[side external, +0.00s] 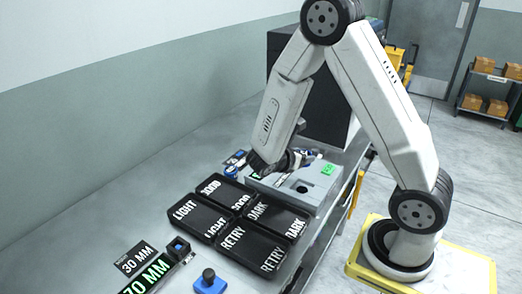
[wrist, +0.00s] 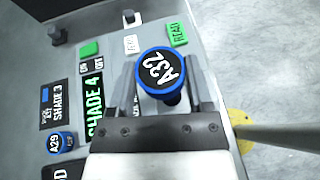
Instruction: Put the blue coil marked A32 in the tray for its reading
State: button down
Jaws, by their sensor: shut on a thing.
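My gripper (wrist: 163,104) is shut on the blue coil marked A32 (wrist: 162,72), whose black face shows in the wrist view. In the side view my gripper (side external: 285,164) is over the grey reader (side external: 318,190); the coil is not clear there, and I cannot tell whether it touches the reader. The reader's display (wrist: 95,105) shows SHADE 4 in green. A card (wrist: 54,107) beside it says SHADE 3. Black trays lie in front of the reader: LIGHT (side external: 197,222), GOOD (side external: 222,192), DARK (side external: 276,214) and RETRY (side external: 250,250). They look empty.
A blue coil marked A29 (wrist: 56,143) stands beside the reader. A second station at the front has a 30 MM card (side external: 136,258), a green 70 MM display (side external: 148,280) and a blue device (side external: 209,283). A dark cabinet (side external: 330,105) stands behind.

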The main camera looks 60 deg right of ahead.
jog(key=w+a+r+n+t+y, duration=0.1)
jog(key=w+a+r+n+t, duration=0.2)
jog(key=w+n+t, duration=0.15)
jog(key=w+a+r+n+t, duration=0.2)
jog(key=w+a+n+t, duration=0.15)
jog(key=w, duration=0.25)
jog(key=w+a+r+n+t+y, duration=0.2)
jog(key=a+r+n+t+y, duration=0.1)
jog(key=a, duration=0.3)
jog(key=w+a+r+n+t+y, duration=0.3)
jog(key=a+n+y, duration=0.2)
jog(key=shift+a+r+t, duration=0.3)
jog(key=shift+a+t, duration=0.1)
jog(key=shift+f, duration=0.15)
jog(key=s+d+f+m+g+h, duration=0.2)
jog(key=s+f+m+g+h, duration=0.2)
jog(key=s+f+m+g, duration=0.1)
jog(key=s+d+f+m+g+h, duration=0.3)
jog(key=s+f+m+g+h, duration=0.2)
jog(key=s, duration=0.5)
jog(key=shift+d+f+m, duration=0.2)
jog(key=shift+f+m, duration=0.8)
jog(key=shift+f, duration=0.4)
